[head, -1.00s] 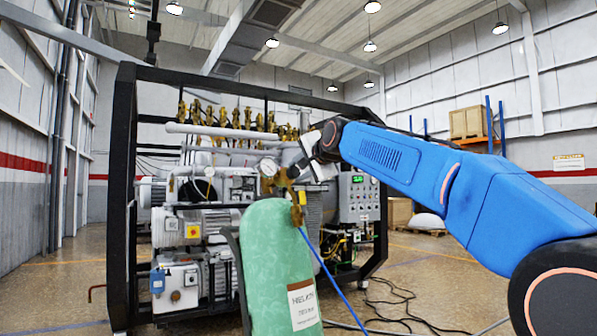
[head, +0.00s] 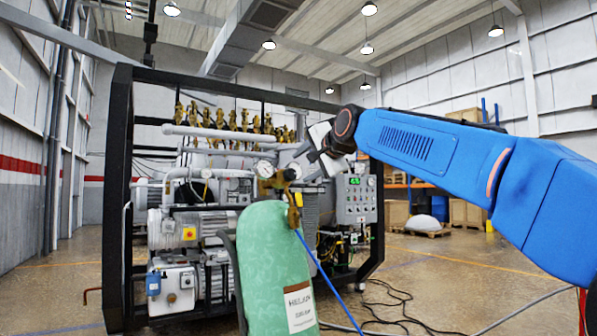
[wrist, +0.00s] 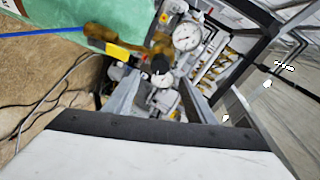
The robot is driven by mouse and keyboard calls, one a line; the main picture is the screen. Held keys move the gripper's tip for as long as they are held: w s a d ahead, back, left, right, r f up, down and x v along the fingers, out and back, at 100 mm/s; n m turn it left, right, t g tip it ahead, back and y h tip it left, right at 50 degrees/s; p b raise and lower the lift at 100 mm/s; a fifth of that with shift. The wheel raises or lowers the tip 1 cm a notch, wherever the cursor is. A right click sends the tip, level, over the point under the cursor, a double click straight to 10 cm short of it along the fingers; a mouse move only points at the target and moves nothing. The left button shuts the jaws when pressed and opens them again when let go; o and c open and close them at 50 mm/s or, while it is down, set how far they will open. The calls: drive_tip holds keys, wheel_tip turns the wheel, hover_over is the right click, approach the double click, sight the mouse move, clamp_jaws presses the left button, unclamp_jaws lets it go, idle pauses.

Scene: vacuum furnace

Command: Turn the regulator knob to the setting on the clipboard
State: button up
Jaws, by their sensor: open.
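The green gas cylinder (head: 272,255) stands upright in front of the furnace frame, with a brass regulator (head: 274,182) and round gauges on top. In the wrist view, the brass regulator (wrist: 158,44) lies beyond my fingers, with a larger white gauge (wrist: 187,36), a smaller gauge (wrist: 163,80) and a dark round part (wrist: 159,64) that looks like the knob. My gripper (head: 304,164) is just right of the regulator; its two fingers also show in the wrist view (wrist: 158,92), apart, with nothing held. I cannot tell whether they touch the regulator. I cannot make out a clipboard.
The black furnace frame (head: 119,200) with pumps and pipes stands behind the cylinder. A grey control box (head: 356,198) with a green display is to the right. A blue hose (head: 322,268) runs down from the regulator. Black cables lie on the floor at right.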

drive_tip(key=v, duration=1)
drive_tip(key=shift+s+d, duration=0.2)
drive_tip(key=shift+s, duration=0.1)
drive_tip(key=s+d+f+n+g+h, duration=0.15)
drive_tip(key=s+d+f, duration=0.3)
drive_tip(key=f, duration=0.45)
drive_tip(key=s+d+f+n+g+h, duration=0.15)
drive_tip(key=s+d+f, duration=0.35)
drive_tip(key=f, duration=0.5)
drive_tip(key=s+d+f+n+g+h, duration=0.1)
drive_tip(key=s+d+f+h, duration=0.1)
drive_tip(key=s+d+f, duration=0.5)
drive_tip(key=s+d+f+n+g, duration=0.1)
drive_tip(key=s+d+f, duration=0.2)
drive_tip(key=s+f, duration=0.3)
drive_tip(key=s+d+f+n+g+h, duration=0.1)
drive_tip(key=s+f, duration=0.6)
drive_tip(key=f, duration=0.9)
drive_tip(key=s+d+f+n+g+h, duration=0.1)
drive_tip(key=s+d+f+n+g, duration=0.1)
drive_tip(key=s+d+f, duration=0.4)
wheel_tip(320, 180, down, 6)
drive_tip(key=shift+s+r+g, duration=0.25)
drive_tip(key=shift+s+g, duration=0.05)
